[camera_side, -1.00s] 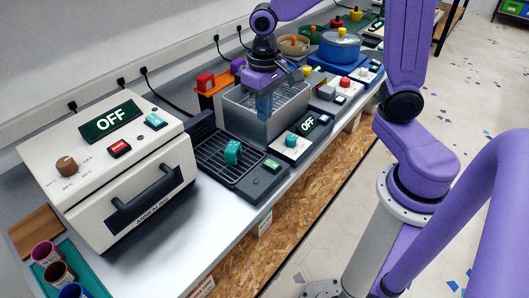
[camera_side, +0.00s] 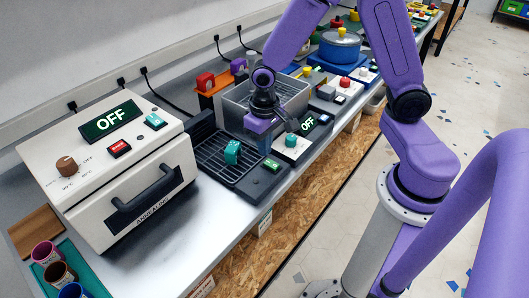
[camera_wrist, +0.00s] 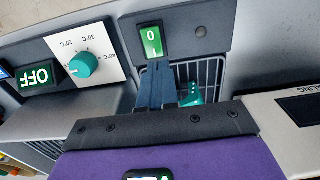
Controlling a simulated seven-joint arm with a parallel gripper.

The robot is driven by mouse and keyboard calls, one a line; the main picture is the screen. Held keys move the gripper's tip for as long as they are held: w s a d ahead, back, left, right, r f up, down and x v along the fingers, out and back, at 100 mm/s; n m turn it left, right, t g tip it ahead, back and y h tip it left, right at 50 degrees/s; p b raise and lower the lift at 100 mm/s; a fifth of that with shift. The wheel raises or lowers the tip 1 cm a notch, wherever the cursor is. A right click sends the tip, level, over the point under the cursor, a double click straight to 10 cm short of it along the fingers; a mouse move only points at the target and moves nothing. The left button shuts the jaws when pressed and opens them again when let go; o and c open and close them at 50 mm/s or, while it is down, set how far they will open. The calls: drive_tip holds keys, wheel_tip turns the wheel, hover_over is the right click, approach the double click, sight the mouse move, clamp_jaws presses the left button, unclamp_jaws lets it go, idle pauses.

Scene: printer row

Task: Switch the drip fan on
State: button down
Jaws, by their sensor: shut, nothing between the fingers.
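The drip fan is a black unit with a wire grille (camera_side: 214,163) in the side view. Its green rocker switch (camera_side: 271,165) sits on the front right corner; the wrist view shows this switch (camera_wrist: 152,42) with a 0 and a bar mark. I cannot tell which half is pressed. My gripper (camera_side: 265,150) is shut and empty, over the right edge of the fan, behind the switch. In the wrist view my blue fingertips (camera_wrist: 158,68) appear just below the switch, and I cannot tell if they touch. A teal piece (camera_side: 232,152) stands on the grille.
A steel bath (camera_side: 236,118) is right of the fan, with a teal dial (camera_side: 291,140) and an OFF display (camera_side: 308,124) on its front panel. A white annealing oven (camera_side: 150,178) with its own OFF display is on the left. The bench front between them is clear.

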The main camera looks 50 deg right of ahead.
sight(265, 162)
drive_tip(key=shift+f, duration=1.45)
drive_tip(key=shift+f, duration=0.1)
drive_tip(key=shift+w+f, duration=0.1)
drive_tip(key=shift+s+r, duration=0.35)
drive_tip(key=shift+s, duration=0.4)
drive_tip(key=shift+r, duration=0.1)
wheel_tip(265, 162, up, 14)
drive_tip(key=w, duration=0.2)
drive_tip(key=shift+w, duration=0.2)
